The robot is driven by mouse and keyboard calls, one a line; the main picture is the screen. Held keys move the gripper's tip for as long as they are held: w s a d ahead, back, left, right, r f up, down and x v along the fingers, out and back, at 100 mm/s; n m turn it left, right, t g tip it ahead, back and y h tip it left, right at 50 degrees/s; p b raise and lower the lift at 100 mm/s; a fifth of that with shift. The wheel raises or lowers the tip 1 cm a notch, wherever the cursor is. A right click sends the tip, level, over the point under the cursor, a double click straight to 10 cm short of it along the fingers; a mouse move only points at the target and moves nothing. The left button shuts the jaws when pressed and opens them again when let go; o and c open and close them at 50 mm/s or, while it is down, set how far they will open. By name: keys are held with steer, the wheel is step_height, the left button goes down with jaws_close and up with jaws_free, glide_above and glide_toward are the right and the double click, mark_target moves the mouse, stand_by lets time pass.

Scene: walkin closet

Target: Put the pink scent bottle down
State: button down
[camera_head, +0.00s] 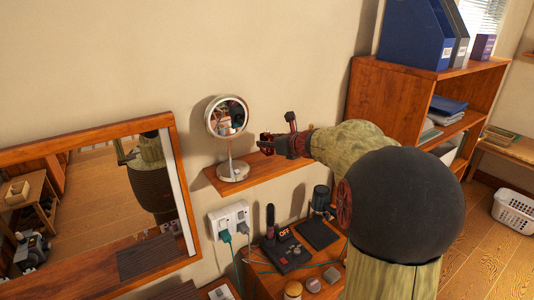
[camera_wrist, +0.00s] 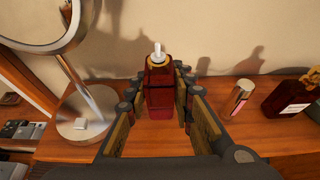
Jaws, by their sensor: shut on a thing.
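The scent bottle (camera_wrist: 160,90) looks dark red and see-through rather than clearly pink, with a white nozzle on top. It stands upright between the two fingers of my gripper (camera_wrist: 157,97) in the wrist view, and the gripper is shut on it. In the head view my gripper (camera_head: 268,147) is over the wooden wall shelf (camera_head: 268,172), right of the round mirror. The bottle is hard to make out there. I cannot tell whether its base touches the shelf.
A round mirror on a stand (camera_head: 233,168) is on the shelf to the left. Bare shelf lies between the gripper and the tube.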

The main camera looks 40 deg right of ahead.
mark_target(267, 152)
steer(key=f, duration=0.3)
steer(key=shift+w+d+f, duration=0.2)
steer(key=shift+w, duration=0.15)
steer(key=shift+s+f, duration=0.1)
steer(key=shift+f, duration=0.15)
steer(key=shift+f+b, duration=0.1)
steer(key=shift+b, duration=0.2)
steer(key=shift+f, duration=0.15)
steer(key=c, duration=1.5)
jaws_free()
steer(key=shift+c, duration=0.2)
